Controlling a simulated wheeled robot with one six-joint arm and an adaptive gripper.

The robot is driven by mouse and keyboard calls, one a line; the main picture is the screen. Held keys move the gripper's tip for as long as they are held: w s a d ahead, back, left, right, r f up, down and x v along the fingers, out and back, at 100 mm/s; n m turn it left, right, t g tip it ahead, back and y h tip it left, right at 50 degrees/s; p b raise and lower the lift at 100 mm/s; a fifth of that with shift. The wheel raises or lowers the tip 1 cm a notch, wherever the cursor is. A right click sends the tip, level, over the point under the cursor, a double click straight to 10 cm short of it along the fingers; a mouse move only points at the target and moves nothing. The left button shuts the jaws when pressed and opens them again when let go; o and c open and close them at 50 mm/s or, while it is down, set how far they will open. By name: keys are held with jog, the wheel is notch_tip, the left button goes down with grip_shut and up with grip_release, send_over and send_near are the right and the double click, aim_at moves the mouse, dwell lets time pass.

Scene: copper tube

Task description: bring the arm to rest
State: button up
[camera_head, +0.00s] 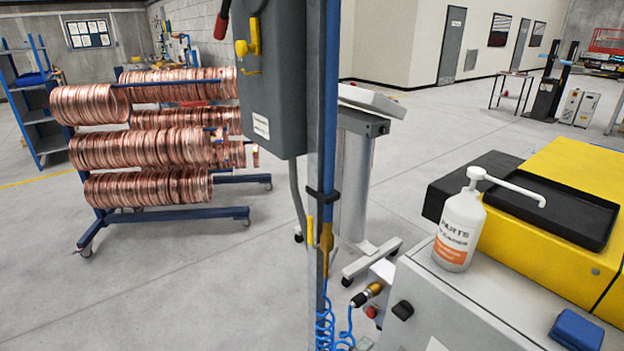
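My arm and my gripper do not show in the head camera view. Whether the gripper is open, shut or holding something cannot be seen. Copper tube coils (150,147) hang in several rows on a blue wheeled rack (165,217) at the left.
A grey box on a blue post (327,120) stands upright in the middle, close by. A white pump bottle (462,228) stands on a grey cabinet (440,300) at the right, beside a yellow machine (570,190) with a black tray. The floor (200,290) at lower left is clear.

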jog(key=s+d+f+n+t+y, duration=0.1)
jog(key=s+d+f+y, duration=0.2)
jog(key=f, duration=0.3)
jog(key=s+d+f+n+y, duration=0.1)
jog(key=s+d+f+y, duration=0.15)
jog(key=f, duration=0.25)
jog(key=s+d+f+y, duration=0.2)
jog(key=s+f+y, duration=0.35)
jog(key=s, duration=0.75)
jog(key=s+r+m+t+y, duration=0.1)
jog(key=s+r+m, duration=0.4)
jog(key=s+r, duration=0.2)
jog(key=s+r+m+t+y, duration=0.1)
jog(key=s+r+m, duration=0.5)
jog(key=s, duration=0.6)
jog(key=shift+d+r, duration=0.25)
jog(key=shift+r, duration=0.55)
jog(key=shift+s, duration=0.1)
